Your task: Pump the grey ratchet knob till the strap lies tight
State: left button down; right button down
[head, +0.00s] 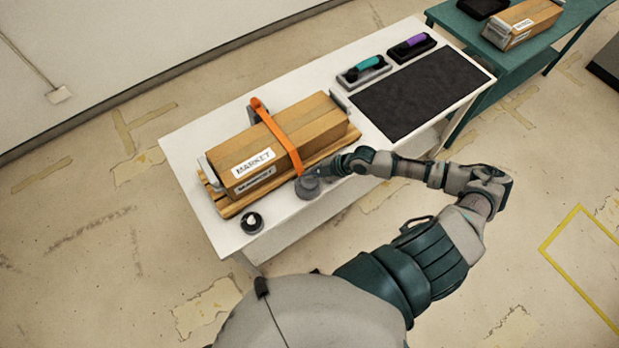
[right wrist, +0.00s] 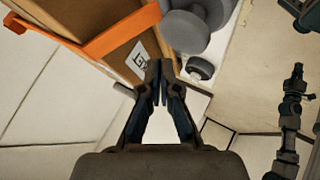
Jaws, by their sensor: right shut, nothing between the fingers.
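The grey ratchet knob (head: 308,188) sits at the near edge of the white table, by the lower end of the orange strap (head: 281,136). The strap runs over a wooden box (head: 300,127) labelled MARKET, which lies on a slatted wooden base (head: 232,207). I cannot tell how tight the strap is. My right gripper (head: 325,172) is just right of the knob. In the right wrist view its fingers (right wrist: 160,78) are shut and empty, with the grey knob (right wrist: 186,32) beyond them and the strap (right wrist: 95,43) to the left. My left gripper is not in view.
A teal-handled tool (head: 363,70), a purple-handled tool (head: 411,46) and a dark mat (head: 422,92) lie to the right. A teal table (head: 515,62) with another box (head: 522,22) stands behind.

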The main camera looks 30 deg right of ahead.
aim_at(311, 180)
notch_tip(311, 180, up, 4)
jog(key=p, duration=0.3)
jog(key=shift+r, duration=0.1)
dwell(0.6)
